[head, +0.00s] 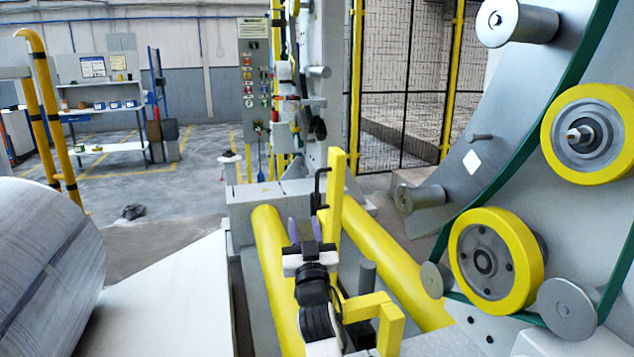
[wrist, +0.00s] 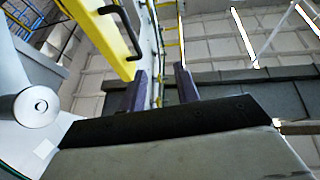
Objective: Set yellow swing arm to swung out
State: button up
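The yellow swing arm (head: 337,185) appears as an upright flat yellow bar in the middle of the head view. It carries a black bent handle (head: 318,188) on its left side. In the wrist view the yellow bar (wrist: 108,32) and its black handle (wrist: 122,38) are at the upper left. My gripper (head: 305,230) has two purple fingers held apart with nothing between them. It is below and slightly left of the handle in the head view, apart from it. In the wrist view my gripper (wrist: 161,88) is right of and below the handle. The bar's lower end is partly hidden behind my arm.
A yellow bracket (head: 385,315) stands close to the right of my arm. Yellow rollers (head: 395,262) lie on both sides. A large wheel plate with yellow wheels (head: 495,262) and a green belt fills the right. A grey coil (head: 45,265) is at the left.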

aim_at(317, 191)
jog(key=shift+m+h, duration=0.5)
jog(key=shift+h, duration=0.3)
jog(key=w+r+p, duration=0.1)
jog(key=w, duration=0.3)
jog(key=w+d+r+p, duration=0.1)
jog(key=w, duration=0.4)
jog(key=w+d+r+p, duration=0.1)
jog(key=w, duration=0.4)
jog(key=shift+r+p, duration=0.3)
jog(key=shift+r, duration=0.05)
grip_shut()
